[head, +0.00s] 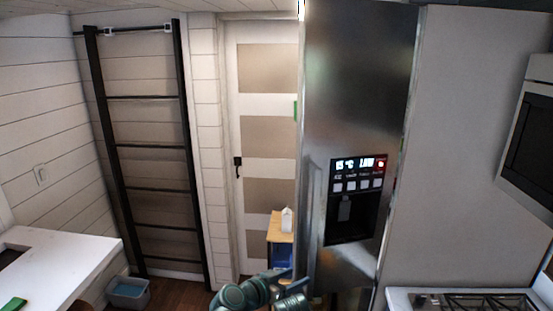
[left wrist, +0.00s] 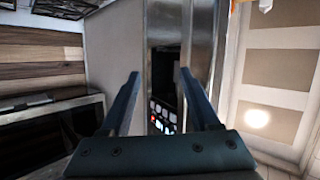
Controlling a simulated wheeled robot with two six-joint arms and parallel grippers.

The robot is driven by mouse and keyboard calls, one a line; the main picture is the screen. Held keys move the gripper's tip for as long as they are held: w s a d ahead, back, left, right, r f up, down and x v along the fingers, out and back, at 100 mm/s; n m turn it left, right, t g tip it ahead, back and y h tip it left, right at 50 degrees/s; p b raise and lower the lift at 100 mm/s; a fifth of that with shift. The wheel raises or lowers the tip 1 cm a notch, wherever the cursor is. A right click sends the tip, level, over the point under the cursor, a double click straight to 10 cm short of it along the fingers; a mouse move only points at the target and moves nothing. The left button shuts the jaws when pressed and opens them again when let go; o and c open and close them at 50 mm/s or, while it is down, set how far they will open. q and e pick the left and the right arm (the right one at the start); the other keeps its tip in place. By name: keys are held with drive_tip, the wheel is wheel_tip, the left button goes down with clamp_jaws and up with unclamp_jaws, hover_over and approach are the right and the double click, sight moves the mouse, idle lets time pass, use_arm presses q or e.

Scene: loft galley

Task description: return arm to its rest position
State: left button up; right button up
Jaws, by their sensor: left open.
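My left arm, in dark teal, shows at the bottom middle of the head view, in front of the fridge's lower left edge. Its gripper (head: 283,278) is small and partly cut off there. In the left wrist view the left gripper (left wrist: 160,76) has its two fingers spread wide with nothing between them. Beyond the fingers is the steel fridge (left wrist: 200,25) with its dispenser panel, apart from them as far as I can tell. My right gripper is not in view.
The tall steel fridge (head: 355,85) stands close in front, right of centre. A small wooden stand (head: 280,232) with a white carton (head: 287,219) is beside it. A white counter (head: 75,255) is at left, a hob (head: 475,302) at lower right. A blue-grey bin (head: 128,293) sits on the floor.

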use_arm(q)
drive_tip(key=s+a+f+n+g+y+b, duration=0.1)
drive_tip(key=s+a+f+n+g+y, duration=0.4)
drive_tip(key=a+f, duration=0.45)
drive_tip(key=s+a+f+n+g+y, duration=0.3)
drive_tip(key=s+a+f+g+y, duration=0.25)
drive_tip(key=a, duration=0.65)
drive_tip(key=s+d+f+m+b, duration=0.3)
drive_tip(key=s+d+f+b, duration=0.3)
drive_tip(key=d+f+b, duration=0.2)
drive_tip(key=shift+s+d+f+m+y, duration=0.35)
drive_tip(key=shift+d+f+m+y, duration=0.15)
drive_tip(key=shift+d, duration=0.75)
